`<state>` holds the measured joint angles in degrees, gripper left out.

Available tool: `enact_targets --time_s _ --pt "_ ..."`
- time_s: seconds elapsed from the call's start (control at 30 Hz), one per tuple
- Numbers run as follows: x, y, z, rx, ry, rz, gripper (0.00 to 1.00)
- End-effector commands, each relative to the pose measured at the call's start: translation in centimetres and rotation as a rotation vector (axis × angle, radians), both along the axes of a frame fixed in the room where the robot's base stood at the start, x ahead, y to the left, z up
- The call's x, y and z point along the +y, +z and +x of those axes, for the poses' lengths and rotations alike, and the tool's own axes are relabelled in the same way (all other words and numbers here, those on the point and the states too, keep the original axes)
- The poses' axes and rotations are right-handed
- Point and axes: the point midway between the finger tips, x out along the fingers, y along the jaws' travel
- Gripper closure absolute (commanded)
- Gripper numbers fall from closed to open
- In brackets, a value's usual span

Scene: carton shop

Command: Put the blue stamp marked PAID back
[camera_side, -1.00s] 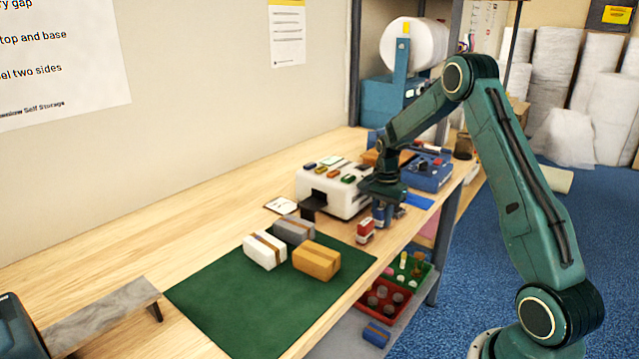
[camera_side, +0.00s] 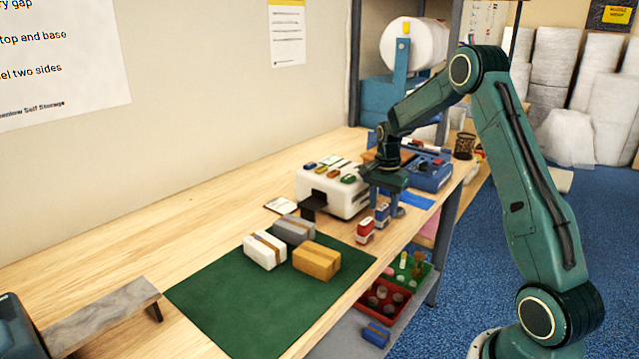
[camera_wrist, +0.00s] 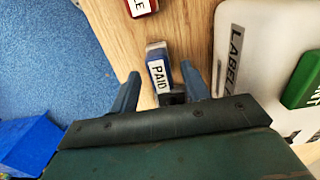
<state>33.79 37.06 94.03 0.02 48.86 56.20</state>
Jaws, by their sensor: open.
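The blue stamp marked PAID (camera_wrist: 158,68) stands on the wooden bench top, its white label readable in the wrist view. In the side view the blue stamp (camera_side: 382,212) is just behind a red stamp (camera_side: 365,230), near the bench's front edge. My gripper (camera_wrist: 160,72) is open, one finger on either side of the blue stamp, with gaps visible. In the side view my gripper (camera_side: 386,208) is low over the bench at the stamp. The red stamp (camera_wrist: 140,6) also shows at the top of the wrist view.
A white label machine (camera_side: 330,188) with several coloured stamps on top stands close beside my gripper. A blue case (camera_side: 430,178) is behind. Wrapped parcels (camera_side: 316,260) lie on a green mat (camera_side: 235,310). Red (camera_side: 383,300) and green bins sit below the front edge.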

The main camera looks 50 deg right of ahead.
Motion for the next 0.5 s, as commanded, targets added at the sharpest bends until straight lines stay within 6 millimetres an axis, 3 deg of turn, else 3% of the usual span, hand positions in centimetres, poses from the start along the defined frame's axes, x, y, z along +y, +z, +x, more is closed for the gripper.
enact_targets --time_s 0.3,0.5 --pt "0.0 5.4 0.0 -0.003 0.0 -0.002 0.53" --pt "0.0 7.6 0.0 -0.001 0.0 -0.001 0.53"
